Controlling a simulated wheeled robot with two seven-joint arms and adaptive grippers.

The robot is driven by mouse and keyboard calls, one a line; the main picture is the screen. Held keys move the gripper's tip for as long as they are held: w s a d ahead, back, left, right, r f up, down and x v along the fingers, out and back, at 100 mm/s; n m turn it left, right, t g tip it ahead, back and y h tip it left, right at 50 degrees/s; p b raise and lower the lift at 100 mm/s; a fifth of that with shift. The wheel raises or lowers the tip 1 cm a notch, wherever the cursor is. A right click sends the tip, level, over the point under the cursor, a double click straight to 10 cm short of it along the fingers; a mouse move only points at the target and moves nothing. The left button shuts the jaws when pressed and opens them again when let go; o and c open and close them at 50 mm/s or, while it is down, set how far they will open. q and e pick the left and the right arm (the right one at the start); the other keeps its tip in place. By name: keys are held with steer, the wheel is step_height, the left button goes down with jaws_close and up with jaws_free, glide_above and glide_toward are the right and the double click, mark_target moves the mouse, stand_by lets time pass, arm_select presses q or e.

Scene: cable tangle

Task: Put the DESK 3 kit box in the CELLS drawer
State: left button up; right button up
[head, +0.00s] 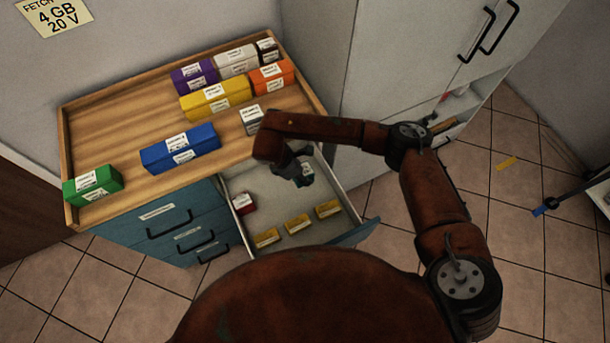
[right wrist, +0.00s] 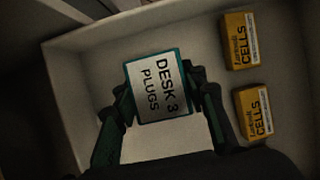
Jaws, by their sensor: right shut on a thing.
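The DESK 3 kit box has a white label reading "DESK 3 PLUGS" and a teal edge, and is clear in the right wrist view (right wrist: 158,86). My right gripper (head: 303,176) is shut on it, one finger on each side. The box is inside the outline of the open drawer (head: 268,185); whether it touches the drawer floor I cannot tell. Yellow boxes marked CELLS (right wrist: 239,41) lie along one side of this drawer; they also show in the head view (head: 297,224). In the head view my arm hides most of the held box. My left gripper is not in view.
A red box (head: 243,203) lies in the drawer's left part. The wooden cabinet top (head: 125,120) holds a blue box (head: 180,148), a green box (head: 93,185), a yellow box (head: 215,98) and several others. A grey cabinet (head: 395,60) stands right of the drawers.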

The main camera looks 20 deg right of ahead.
steer(key=shift+w+d+f, duration=0.2)
steer(key=shift+d+f, duration=0.05)
steer(key=shift+f, duration=0.15)
steer(key=x, duration=0.1)
steer(key=b+x, duration=0.1)
steer(key=x, duration=0.3)
steer(key=shift+w+a+f+b, duration=0.15)
steer(key=shift+w+a+b, duration=0.15)
steer(key=shift+w+a, duration=0.1)
steer(key=o, duration=1.2)
steer(key=p+v, duration=0.2)
steer(key=v, duration=0.5)
steer(key=shift+s+r, duration=0.1)
steer(key=shift+r, duration=0.15)
steer(key=shift+a+r, duration=0.15)
